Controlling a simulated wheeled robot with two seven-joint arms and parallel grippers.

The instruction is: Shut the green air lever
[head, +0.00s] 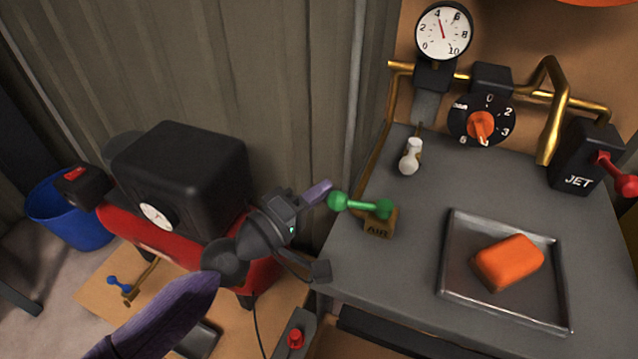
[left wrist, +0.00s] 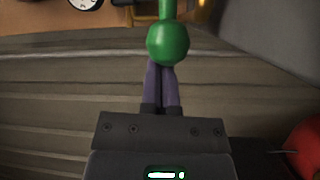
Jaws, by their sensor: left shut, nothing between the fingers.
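The green air lever (head: 362,205) sits on a brass block marked AIR (head: 379,228) at the left edge of the grey bench. Its arm points left in the head view, with a round knob at its outer end. My left gripper (head: 318,192) is shut and empty, its purple fingertips right beside the knob. In the left wrist view the knob (left wrist: 168,42) stands just past the shut fingertips (left wrist: 162,72); I cannot tell whether they touch. My right gripper is in neither view.
A metal tray (head: 452,258) with an orange block (head: 508,262) lies on the bench. A gauge (head: 444,31), a dial (head: 481,125) and a JET valve with a red lever (head: 612,172) stand behind. A red and black compressor (head: 180,180) and a blue bucket (head: 65,222) are at left.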

